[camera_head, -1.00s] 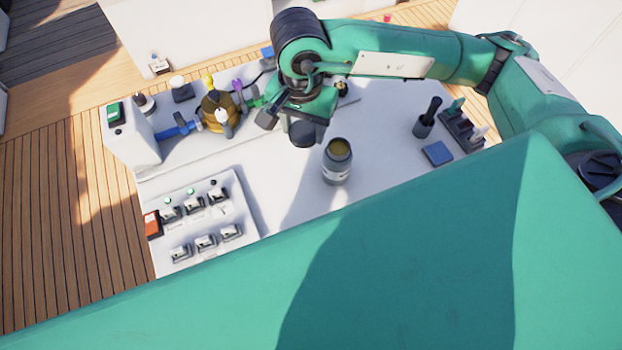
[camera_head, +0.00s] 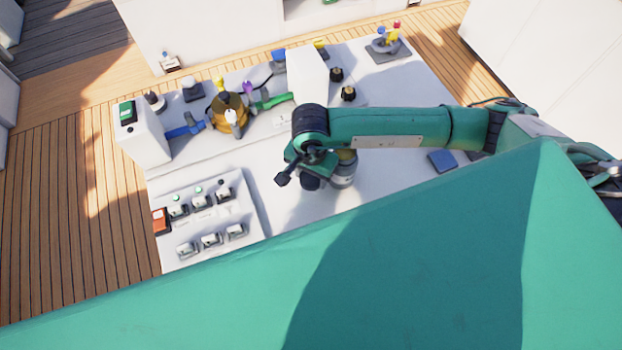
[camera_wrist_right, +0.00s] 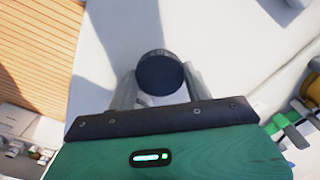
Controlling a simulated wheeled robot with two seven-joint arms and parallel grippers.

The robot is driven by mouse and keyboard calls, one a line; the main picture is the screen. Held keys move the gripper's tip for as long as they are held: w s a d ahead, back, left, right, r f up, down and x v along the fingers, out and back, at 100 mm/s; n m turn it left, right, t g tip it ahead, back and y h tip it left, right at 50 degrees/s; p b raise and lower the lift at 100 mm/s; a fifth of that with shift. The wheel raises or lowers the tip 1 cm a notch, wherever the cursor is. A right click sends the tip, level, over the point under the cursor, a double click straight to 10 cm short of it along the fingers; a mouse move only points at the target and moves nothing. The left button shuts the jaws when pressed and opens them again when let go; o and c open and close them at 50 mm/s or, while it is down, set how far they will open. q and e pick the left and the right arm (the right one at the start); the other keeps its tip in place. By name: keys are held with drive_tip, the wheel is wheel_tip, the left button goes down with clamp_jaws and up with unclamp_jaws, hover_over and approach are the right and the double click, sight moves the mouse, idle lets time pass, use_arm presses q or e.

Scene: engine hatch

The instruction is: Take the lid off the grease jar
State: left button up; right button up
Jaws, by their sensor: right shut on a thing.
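The grease jar (camera_head: 343,173) is a grey jar standing upright on the white worktop, partly hidden by my right arm. Whether the lid touches the worktop cannot be told. My left gripper is not in view.
A switch panel (camera_head: 248,215) lies to the left. A brass-coloured part with hoses (camera_head: 228,108) and a white box (camera_head: 145,145) stand at the back left. A blue block (camera_head: 442,161) lies to the right. Bare worktop lies between panel and jar.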

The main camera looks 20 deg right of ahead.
sight(311, 178)
wheel_tip(311, 178, down, 4)
drive_tip(key=shift+r+p, duration=0.25)
drive_tip(key=shift+p, duration=0.1)
drive_tip(key=shift+f, duration=0.3)
drive_tip(key=shift+f, duration=0.1)
drive_tip(key=shift+f, duration=0.1)
drive_tip(key=o, duration=1.1)
